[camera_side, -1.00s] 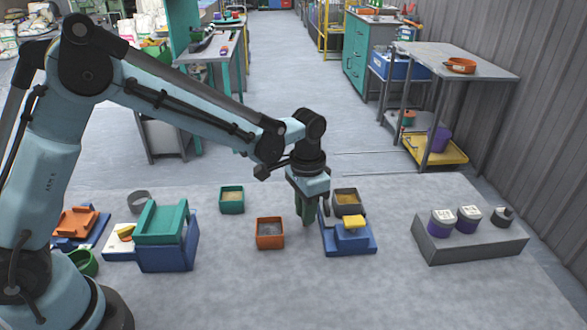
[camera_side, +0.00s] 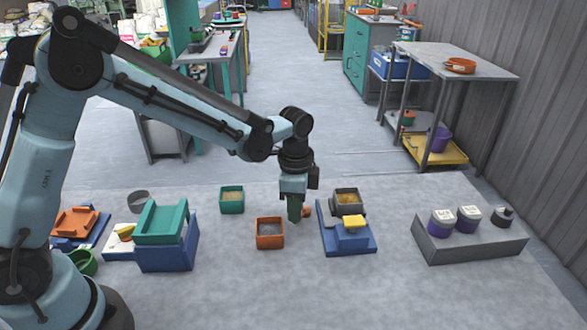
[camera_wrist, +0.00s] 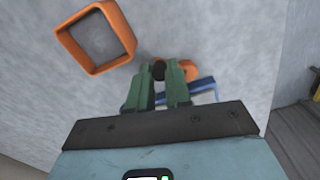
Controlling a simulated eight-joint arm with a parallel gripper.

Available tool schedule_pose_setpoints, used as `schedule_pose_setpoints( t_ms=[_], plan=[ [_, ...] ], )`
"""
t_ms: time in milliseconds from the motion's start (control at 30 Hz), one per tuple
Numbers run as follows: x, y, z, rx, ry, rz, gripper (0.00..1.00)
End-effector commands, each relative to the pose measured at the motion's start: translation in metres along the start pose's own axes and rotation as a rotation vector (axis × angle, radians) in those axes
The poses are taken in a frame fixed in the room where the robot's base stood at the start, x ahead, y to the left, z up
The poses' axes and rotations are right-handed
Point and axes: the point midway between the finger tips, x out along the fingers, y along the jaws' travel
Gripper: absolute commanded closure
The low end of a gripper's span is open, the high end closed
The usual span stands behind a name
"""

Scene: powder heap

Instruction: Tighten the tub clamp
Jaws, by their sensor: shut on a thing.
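The tub clamp is a blue fixture (camera_side: 362,247) with a yellow block (camera_side: 355,220) on it, at the right of my gripper in the side view. A grey tub (camera_side: 347,208) of tan powder sits in it. An orange knob (camera_side: 306,211) shows at its left side, and again in the wrist view (camera_wrist: 188,70). My gripper (camera_side: 295,214) points down beside the clamp's left edge. Its green fingers (camera_wrist: 159,80) are shut on the clamp's knob, with a dark round part (camera_wrist: 159,69) between the tips. The fingers partly hide the knob and most of the blue fixture in the wrist view.
An orange tub (camera_side: 270,246) of grey powder stands close left of my gripper. A green tub (camera_side: 232,212) stands behind it. A blue stand with a green tray (camera_side: 162,222) is further left. A grey block (camera_side: 470,252) carrying lidded jars is at right.

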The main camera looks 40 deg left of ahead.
Motion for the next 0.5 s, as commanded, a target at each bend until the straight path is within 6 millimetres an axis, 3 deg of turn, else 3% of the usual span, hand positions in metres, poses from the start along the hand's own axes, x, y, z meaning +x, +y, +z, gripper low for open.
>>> schedule_pose_setpoints(
  t_ms=[367,500],
  plan=[
    [-0.0004,-0.0024,0.0016,0.042,0.001,-0.004,1.00],
    [-0.0005,-0.0062,0.0055,0.170,0.001,-0.004,1.00]
  ],
)
